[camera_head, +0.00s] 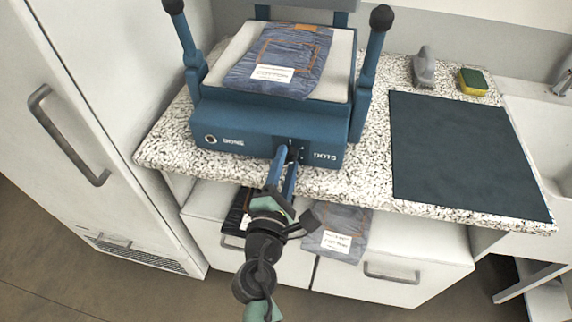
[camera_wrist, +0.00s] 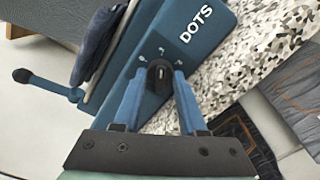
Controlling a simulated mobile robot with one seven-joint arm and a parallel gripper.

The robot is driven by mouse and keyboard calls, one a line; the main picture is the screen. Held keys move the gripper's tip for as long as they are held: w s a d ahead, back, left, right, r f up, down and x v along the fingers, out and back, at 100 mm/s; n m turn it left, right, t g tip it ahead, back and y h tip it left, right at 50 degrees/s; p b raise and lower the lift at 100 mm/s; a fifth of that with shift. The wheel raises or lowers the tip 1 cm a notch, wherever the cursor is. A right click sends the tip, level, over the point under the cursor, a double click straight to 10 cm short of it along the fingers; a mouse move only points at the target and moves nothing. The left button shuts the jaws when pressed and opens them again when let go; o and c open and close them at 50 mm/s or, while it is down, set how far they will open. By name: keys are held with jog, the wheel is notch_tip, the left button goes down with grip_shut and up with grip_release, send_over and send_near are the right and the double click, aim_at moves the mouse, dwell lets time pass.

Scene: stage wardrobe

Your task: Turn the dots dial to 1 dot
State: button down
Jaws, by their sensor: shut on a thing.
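The dots dial (camera_wrist: 159,72) is a small black knob on the front of a blue press (camera_head: 240,122), beside the white word DOTS. In the wrist view small white marks sit around the knob, and a short white line on it points roughly toward the middle mark. The dot counts are too small to read. My gripper (camera_wrist: 160,82) has its two blue fingers closed on the sides of the knob. In the head view my gripper (camera_head: 287,155) reaches the press front from below and largely hides the dial.
Folded denim (camera_head: 276,62) with a white label lies on the press bed. A dark mat (camera_head: 462,150), a grey iron-like object (camera_head: 423,70) and a sponge (camera_head: 473,80) are on the speckled counter (camera_head: 374,165).

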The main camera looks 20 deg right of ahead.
dwell(0.3)
jog(key=shift+c, duration=2.3)
grip_release()
